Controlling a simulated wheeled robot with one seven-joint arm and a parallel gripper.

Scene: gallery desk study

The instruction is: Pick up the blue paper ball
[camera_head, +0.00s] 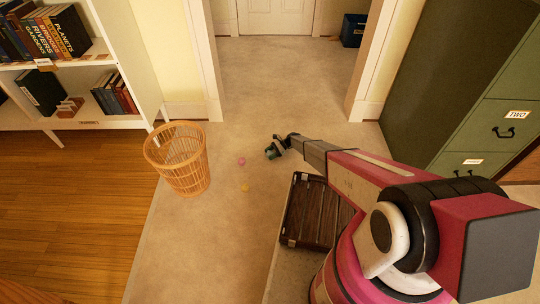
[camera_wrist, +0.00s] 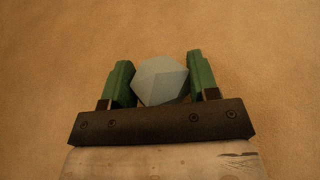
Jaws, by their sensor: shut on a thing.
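The blue paper ball (camera_wrist: 161,80) shows in the wrist view as a pale grey-blue faceted ball. It sits between the two green fingers of my gripper (camera_wrist: 160,78), which is shut on it. Plain tan floor fills the view around it. In the head view my gripper (camera_head: 273,151) is at the end of my outstretched arm, over the carpet right of the wicker basket. The ball cannot be made out there. How high the ball is above the floor is hard to tell.
A wicker basket (camera_head: 180,160) stands left of my gripper. A bookshelf (camera_head: 88,75) is at left, a green cabinet (camera_head: 440,80) at right. A doorway lies ahead.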

